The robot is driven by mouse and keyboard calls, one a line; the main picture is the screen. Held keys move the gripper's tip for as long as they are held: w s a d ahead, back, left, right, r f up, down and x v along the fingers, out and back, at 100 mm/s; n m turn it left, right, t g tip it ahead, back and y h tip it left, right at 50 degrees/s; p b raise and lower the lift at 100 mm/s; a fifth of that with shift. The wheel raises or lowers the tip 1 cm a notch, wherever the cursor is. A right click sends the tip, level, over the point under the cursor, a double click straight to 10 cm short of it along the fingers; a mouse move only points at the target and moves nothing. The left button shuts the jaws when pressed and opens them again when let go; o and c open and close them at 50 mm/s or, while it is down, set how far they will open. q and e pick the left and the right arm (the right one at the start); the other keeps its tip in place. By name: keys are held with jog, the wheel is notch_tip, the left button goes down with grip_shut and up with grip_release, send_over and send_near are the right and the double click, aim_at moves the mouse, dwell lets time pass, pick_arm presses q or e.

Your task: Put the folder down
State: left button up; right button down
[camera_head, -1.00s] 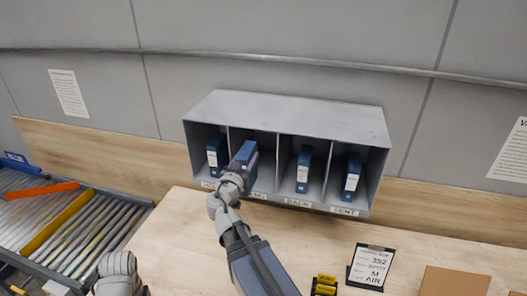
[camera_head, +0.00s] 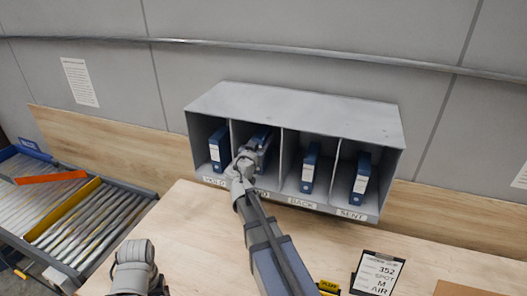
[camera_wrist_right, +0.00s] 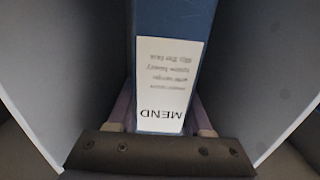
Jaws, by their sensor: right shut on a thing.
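The blue folder (camera_head: 262,137) is inside the second compartment from the left of a grey shelf unit (camera_head: 300,108). My right gripper (camera_head: 247,158) is at the mouth of that compartment and partly hides the folder. In the right wrist view, the folder (camera_wrist_right: 175,20) stands between the two compartment walls, its white label reading MEND upside down. The fingers of my right gripper (camera_wrist_right: 161,112) are shut on its sides. The folder's underside is hidden, so I cannot tell whether it touches the compartment floor. My left gripper is out of view; only part of that arm shows at the lower left.
The compartments at the far left (camera_head: 218,148), third (camera_head: 310,167) and far right (camera_head: 361,178) each hold a blue folder. Front labels read HOLD, BACK and SENT; one is partly covered. A roller conveyor (camera_head: 75,225) is at the left.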

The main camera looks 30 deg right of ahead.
jog(key=shift+d+f, duration=0.2)
jog(key=shift+f, duration=0.1)
notch_tip(320, 180, down, 3)
jog(key=b, duration=0.3)
jog(key=shift+a+b, duration=0.15)
jog(key=shift+b, duration=0.15)
jog(key=shift+w+f, duration=0.1)
jog(key=shift+f, duration=0.1)
jog(key=shift+d, duration=0.3)
jog(key=shift+a, duration=0.1)
jog(key=shift+f+b, duration=0.15)
jog(key=shift+b, duration=0.2)
jog(key=shift+c, duration=1.6)
grip_release()
